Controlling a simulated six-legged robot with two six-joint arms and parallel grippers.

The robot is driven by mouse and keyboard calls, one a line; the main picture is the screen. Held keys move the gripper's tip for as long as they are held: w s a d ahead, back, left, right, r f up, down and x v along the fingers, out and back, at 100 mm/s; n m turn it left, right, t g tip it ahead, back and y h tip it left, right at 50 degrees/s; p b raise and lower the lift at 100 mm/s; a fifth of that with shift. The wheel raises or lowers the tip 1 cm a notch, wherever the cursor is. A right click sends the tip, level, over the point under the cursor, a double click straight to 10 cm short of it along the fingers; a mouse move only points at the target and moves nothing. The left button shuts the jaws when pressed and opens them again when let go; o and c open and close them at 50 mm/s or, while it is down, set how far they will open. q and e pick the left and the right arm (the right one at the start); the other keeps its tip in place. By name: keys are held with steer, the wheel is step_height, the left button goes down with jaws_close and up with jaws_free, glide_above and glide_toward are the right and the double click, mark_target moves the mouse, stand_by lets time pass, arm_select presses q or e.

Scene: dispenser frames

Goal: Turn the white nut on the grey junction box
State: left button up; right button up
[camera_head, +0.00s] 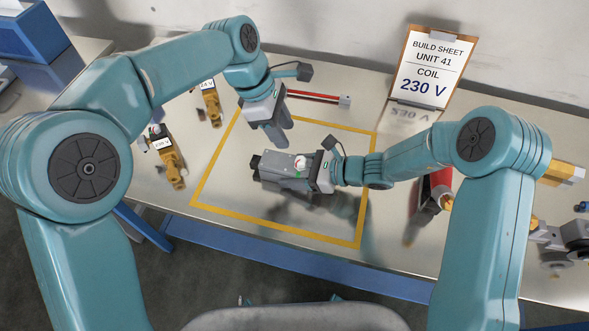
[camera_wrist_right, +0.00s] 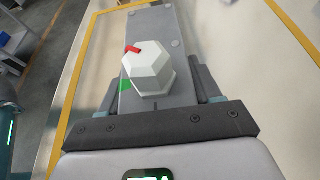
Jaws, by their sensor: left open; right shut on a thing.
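The grey junction box (camera_head: 284,183) is inside the yellow outline, below my left gripper. The white nut (camera_head: 300,163) is on its upper face, with a red mark showing. In the right wrist view, the nut (camera_wrist_right: 147,68) is a faceted white cap with its red mark at upper left; a green mark is on the box (camera_wrist_right: 155,25) left of the nut. My right gripper (camera_head: 312,172) is shut on the box, its fingers along both sides beside the nut. My left gripper (camera_head: 276,134) is open and empty, above and left of the nut, apart from it.
A build sheet (camera_head: 430,70) reading "UNIT 41 COIL 230 V" stands at the back. Labelled yellow-brown parts (camera_head: 170,165) lie left. A red bar (camera_head: 312,97) lies behind the outline. A red-and-black tool (camera_head: 431,190) is right. The blue table edge (camera_head: 290,257) is in front.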

mark_target(301, 159)
arm_select(q)
steer(key=shift+o, duration=1.1)
steer(key=d+r+m+y, duration=0.3)
steer(key=d+m+y, duration=0.1)
steer(key=m, duration=0.1)
steer(key=shift+t, duration=0.3)
steer(key=f, duration=1.1)
steer(key=shift+s+a+f, duration=0.15)
steer(key=shift+s+f, duration=0.15)
steer(key=shift+f, duration=0.2)
steer(key=c, duration=0.8)
jaws_close()
